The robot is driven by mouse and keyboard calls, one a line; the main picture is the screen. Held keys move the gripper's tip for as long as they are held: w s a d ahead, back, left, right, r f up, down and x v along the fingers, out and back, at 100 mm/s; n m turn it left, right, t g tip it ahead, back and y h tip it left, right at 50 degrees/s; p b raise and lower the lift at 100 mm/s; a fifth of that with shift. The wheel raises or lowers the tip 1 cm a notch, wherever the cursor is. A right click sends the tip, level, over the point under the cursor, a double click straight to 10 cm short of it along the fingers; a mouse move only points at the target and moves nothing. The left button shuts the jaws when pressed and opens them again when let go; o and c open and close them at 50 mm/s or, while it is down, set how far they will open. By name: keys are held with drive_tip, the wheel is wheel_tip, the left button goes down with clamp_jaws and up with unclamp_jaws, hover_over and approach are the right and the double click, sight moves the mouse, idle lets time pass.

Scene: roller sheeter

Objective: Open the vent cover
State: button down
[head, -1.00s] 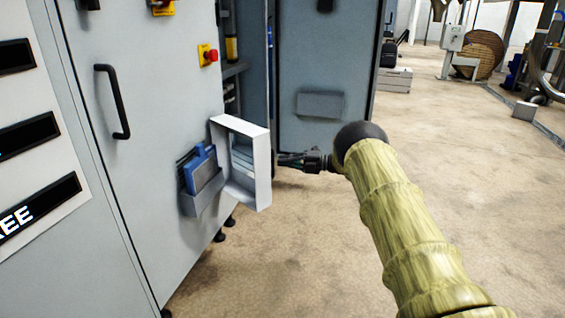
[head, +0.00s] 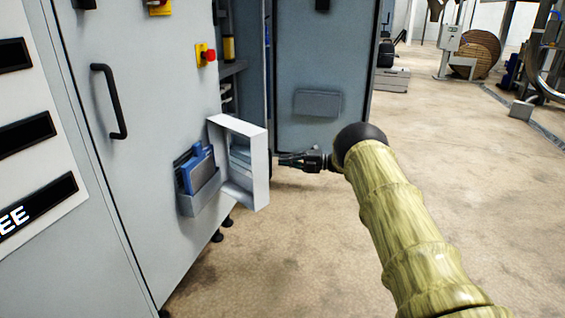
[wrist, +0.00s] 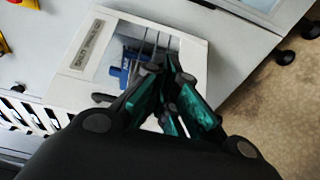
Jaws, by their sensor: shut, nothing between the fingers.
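The vent cover (head: 260,175) looks like a shallow white box frame. In the head view it stands out at an angle from the grey cabinet's side, its hollow side facing left. My gripper (head: 287,159) is just right of and behind it, with the fingertips near or partly hidden by its right edge. In the wrist view my gripper (wrist: 170,75) is shut and empty, its fingers in front of a white frame (wrist: 195,60) that appears to be the cover. I cannot tell whether the fingers touch it.
A grey pocket (head: 200,199) with blue folders (head: 197,170) is on the cabinet (head: 150,160) left of the cover. A black handle (head: 109,100) and red button (head: 210,55) are also on it. An open cabinet door (head: 325,60) stands behind.

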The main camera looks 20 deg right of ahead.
drive_tip(key=s+d+b, duration=0.2)
drive_tip(key=d, duration=0.7)
drive_tip(key=m+t+h+p, duration=0.75)
drive_tip(key=m+h, duration=0.45)
drive_tip(key=m, duration=0.4)
approach(263, 193)
drive_tip(key=x, duration=0.5)
drive_tip(key=shift+a, duration=0.1)
drive_tip(key=s+a+r+n+p, duration=0.2)
drive_tip(key=a+r, duration=0.2)
drive_tip(key=r, duration=0.4)
drive_tip(key=s+a+r+n+t+p, duration=0.1)
drive_tip(key=s+a+r+n+p, duration=0.1)
drive_tip(key=a+r, duration=0.35)
drive_tip(key=s+a+r+n+p, duration=0.2)
drive_tip(key=s+r, duration=0.1)
drive_tip(key=r, duration=0.6)
drive_tip(key=w+d+b, duration=0.2)
drive_tip(key=w+b, duration=0.2)
drive_tip(key=w, duration=0.7)
drive_tip(key=shift+w+d+h, duration=0.15)
drive_tip(key=shift+w+h, duration=0.15)
drive_tip(key=shift+h, duration=0.1)
drive_tip(key=shift+d+r, duration=0.1)
drive_tip(key=shift+d, duration=0.05)
